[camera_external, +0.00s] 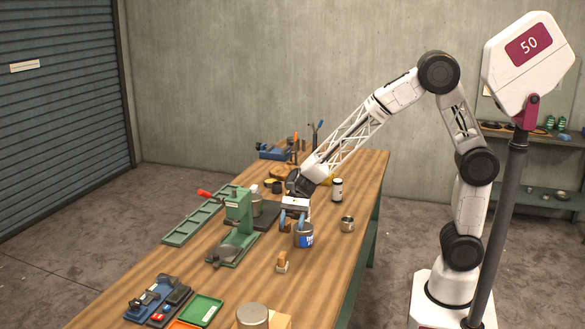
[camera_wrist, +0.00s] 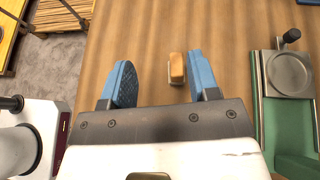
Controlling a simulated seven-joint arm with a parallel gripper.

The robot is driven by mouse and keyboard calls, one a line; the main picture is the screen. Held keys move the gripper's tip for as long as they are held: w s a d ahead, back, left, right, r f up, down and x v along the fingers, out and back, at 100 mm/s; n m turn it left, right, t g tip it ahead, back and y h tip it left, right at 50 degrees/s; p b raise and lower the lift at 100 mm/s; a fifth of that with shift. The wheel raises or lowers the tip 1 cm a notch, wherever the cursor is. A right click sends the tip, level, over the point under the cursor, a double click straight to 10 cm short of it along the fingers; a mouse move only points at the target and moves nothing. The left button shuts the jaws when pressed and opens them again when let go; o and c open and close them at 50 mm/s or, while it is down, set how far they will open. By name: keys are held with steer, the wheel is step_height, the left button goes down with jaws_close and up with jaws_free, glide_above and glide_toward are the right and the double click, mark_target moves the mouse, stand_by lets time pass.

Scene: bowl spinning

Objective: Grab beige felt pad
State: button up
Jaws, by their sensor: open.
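A small tan-orange block on a pale base, which may be the beige felt pad (camera_wrist: 176,66), lies on the wooden table (camera_wrist: 145,25). In the wrist view it shows between my fingertips, much closer to the right one. In the external view it also shows (camera_external: 282,261), in front of and below my gripper (camera_external: 293,216). My gripper is open, its blue fingers apart with nothing between them, above the table. It also shows in the wrist view (camera_wrist: 160,80). The felt texture is too small to tell.
A green tray (camera_external: 204,311) lies nearer the camera.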

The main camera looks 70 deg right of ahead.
mark_target(282, 254)
steer(key=shift+w+a+f+m+y, duration=0.2)
steer(key=shift+w+a+f+m, duration=0.1)
steer(key=shift+w, duration=0.2)
steer(key=shift+w+a+f+m+y, duration=0.2)
steer(key=shift+w+a+f+m, duration=0.1)
steer(key=shift+w, duration=0.2)
steer(key=shift+d, duration=0.1)
steer(key=shift+f, duration=3.5)
steer(key=shift+x, duration=2.5)
steer(key=shift+c, duration=0.3)
steer(key=c, duration=0.9)
